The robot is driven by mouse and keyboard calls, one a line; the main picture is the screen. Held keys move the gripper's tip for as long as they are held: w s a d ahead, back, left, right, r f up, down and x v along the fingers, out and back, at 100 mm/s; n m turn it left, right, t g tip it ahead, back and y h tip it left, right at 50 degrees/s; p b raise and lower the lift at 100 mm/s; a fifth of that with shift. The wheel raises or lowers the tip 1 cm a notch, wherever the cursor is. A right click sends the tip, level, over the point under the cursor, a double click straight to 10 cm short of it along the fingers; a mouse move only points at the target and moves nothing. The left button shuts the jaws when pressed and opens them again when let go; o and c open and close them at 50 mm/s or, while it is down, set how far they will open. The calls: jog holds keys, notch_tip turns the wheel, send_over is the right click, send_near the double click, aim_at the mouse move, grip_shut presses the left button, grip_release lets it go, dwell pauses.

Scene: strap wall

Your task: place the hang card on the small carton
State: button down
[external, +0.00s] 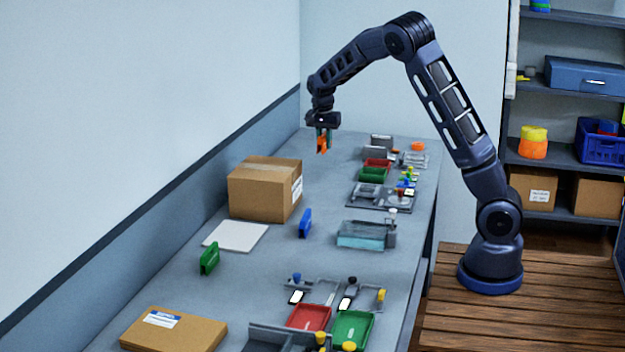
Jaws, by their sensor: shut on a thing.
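My gripper (321,135) points down above the far end of the grey table. It is shut on a small orange piece (321,145), which hangs upright below the fingers, clear of the table as far as I can tell. Whether this piece is the hang card I cannot tell for sure at this size. A brown cardboard carton (258,193) with a white label stands on the table, nearer the camera than my gripper. A flatter brown carton (175,332) with a white and blue label lies at the near left.
A blue upright piece (305,223), a green one (209,259) and a flat white sheet (236,236) are around the taller carton. Red (308,317) and green (352,328) trays and grey fixtures fill the right side. The wall borders the left.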

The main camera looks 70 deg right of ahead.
jog(key=w+a+r, duration=0.4)
jog(key=w+r, duration=0.4)
jog(key=w, duration=0.2)
notch_tip(320, 180, up, 7)
jog(key=n, duration=0.1)
send_over(266, 167)
notch_tip(266, 167, down, 19)
jog(key=shift+a+f, duration=0.15)
jog(key=c, duration=1.3)
grip_release()
jog(key=shift+f, duration=0.1)
jog(key=shift+c, duration=0.2)
